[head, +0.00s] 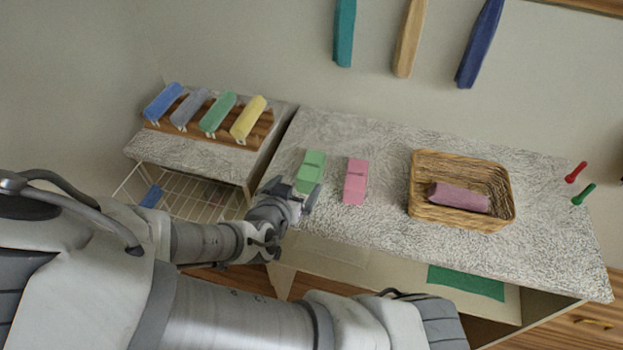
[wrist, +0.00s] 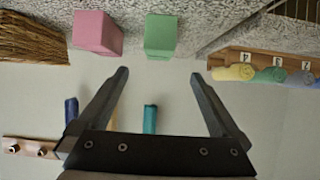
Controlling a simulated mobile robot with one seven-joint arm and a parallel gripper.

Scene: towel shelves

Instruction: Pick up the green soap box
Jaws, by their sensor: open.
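The green soap box (head: 312,165) stands upright on the speckled counter (head: 360,235), left of a pink box (head: 355,182). My gripper (head: 308,198) is at the counter's front left, close in front of the green box in the head view. In the wrist view, my gripper (wrist: 160,74) is open with nothing between its fingers. The green box (wrist: 161,35) lies beyond the fingertips, roughly in line with the gap between them. The pink box (wrist: 97,33) is to its left there. I cannot tell the exact distance to the green box.
A wicker basket (head: 428,212) holding a purple bundle (head: 459,197) stands right of the pink box. A wooden rack (head: 182,140) with several rolled towels is at left. Red and green pegs (head: 584,194) are at far right. Towels hang on the back wall.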

